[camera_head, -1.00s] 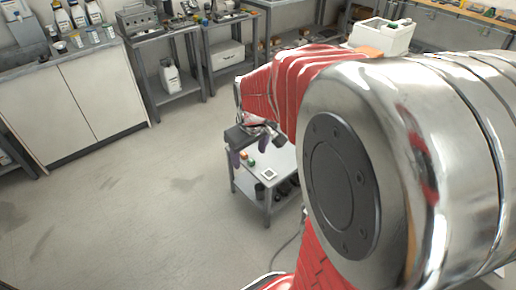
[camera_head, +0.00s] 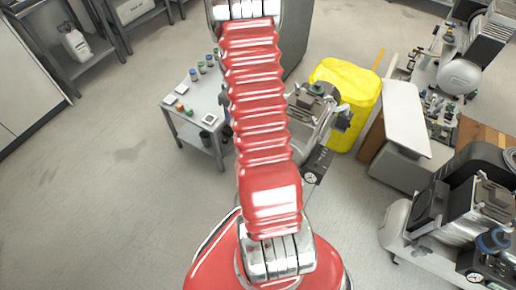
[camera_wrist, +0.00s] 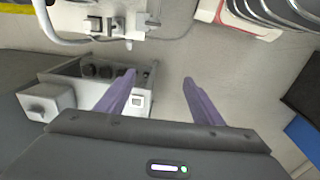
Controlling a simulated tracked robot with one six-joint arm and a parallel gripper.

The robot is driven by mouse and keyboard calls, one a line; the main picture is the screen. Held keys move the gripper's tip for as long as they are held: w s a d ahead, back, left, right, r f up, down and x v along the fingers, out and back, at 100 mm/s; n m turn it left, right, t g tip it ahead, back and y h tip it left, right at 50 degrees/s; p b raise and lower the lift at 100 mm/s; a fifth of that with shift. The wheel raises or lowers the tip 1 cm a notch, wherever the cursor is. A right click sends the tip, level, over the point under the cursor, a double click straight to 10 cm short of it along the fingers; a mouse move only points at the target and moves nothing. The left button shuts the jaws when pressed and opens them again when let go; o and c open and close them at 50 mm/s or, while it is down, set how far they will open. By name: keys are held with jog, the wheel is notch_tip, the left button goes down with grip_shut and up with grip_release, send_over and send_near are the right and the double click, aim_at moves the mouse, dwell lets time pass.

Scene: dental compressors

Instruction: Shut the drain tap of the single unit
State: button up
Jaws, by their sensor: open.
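My gripper (camera_wrist: 159,78) shows in the wrist view, its two purple fingers spread apart with nothing between them. In the head view I cannot make it out; my red arm covers the middle. A compressor (camera_head: 305,120) stands partly hidden behind my arm. Another compressor (camera_head: 470,215) with a dark ribbed body and a blue part is at the lower right. I cannot tell which is the single unit. No drain tap can be made out for certain.
A small grey table (camera_head: 195,100) with bottles stands left of my arm. A yellow covered thing (camera_head: 350,90) stands behind the middle compressor. A white panel (camera_head: 405,118) and a machine with a round tank (camera_head: 460,76) are at the right. The floor at left is clear.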

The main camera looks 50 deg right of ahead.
jog(key=s+d+f, duration=0.2)
jog(key=s+f, duration=0.1)
jog(key=f, duration=0.3)
jog(key=s+d+f, duration=0.3)
jog(key=f, duration=0.3)
jog(key=shift+d+f+g+y, duration=0.3)
jog(key=shift+d+f+g, duration=0.05)
jog(key=shift+g, duration=0.05)
jog(key=shift+f, duration=6.9)
jog(key=c, duration=1)
